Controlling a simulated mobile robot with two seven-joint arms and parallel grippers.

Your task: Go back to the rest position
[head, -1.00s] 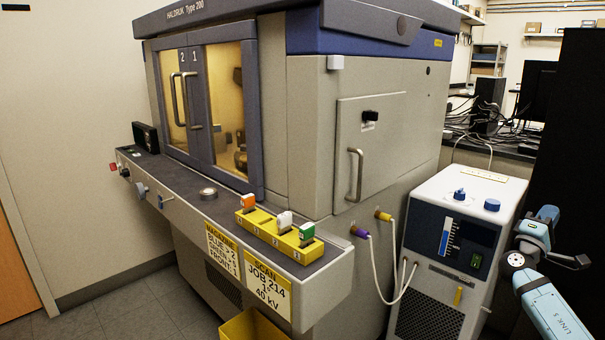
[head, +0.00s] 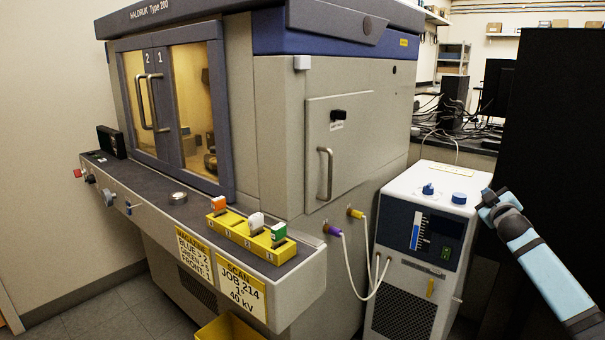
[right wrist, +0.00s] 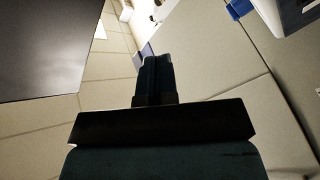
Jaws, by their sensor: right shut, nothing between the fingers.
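My right arm comes in from the right edge of the head view. Its dark right gripper (head: 488,205) is beside the upper right corner of the white cabinet, seen small and partly side-on. In the right wrist view the right gripper's fingers (right wrist: 156,75) are together with nothing between them. My left arm and left gripper are not in view.
The large grey machine (head: 285,120) has a front shelf with a yellow holder (head: 245,238) carrying orange, white and green-topped pieces. The white cabinet (head: 420,240) with blue knobs stands beside it, joined by cables. A tall black panel (head: 555,110) is at right.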

